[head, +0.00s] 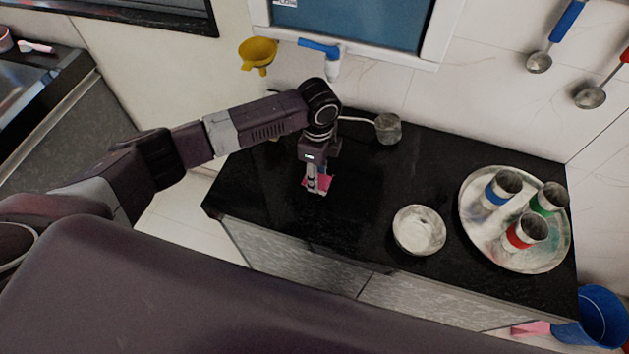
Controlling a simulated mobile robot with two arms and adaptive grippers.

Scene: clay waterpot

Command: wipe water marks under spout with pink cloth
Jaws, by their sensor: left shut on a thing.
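My left gripper (316,182) points down over the left part of the black counter (380,225). It is shut on the pink cloth (325,183), which shows as a small patch around the fingertips at or just above the counter top. My left arm and wrist cover the area behind the gripper, so no clay waterpot or spout can be made out there. Water marks cannot be told on the dark surface. My right gripper is not in view.
A pale bowl (419,229) stands right of the gripper. A round metal tray (487,245) holds three banded cups. A long-handled metal dipper (387,128) lies behind. A yellow funnel (258,53) hangs on the wall. A blue bucket (603,318) stands on the floor.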

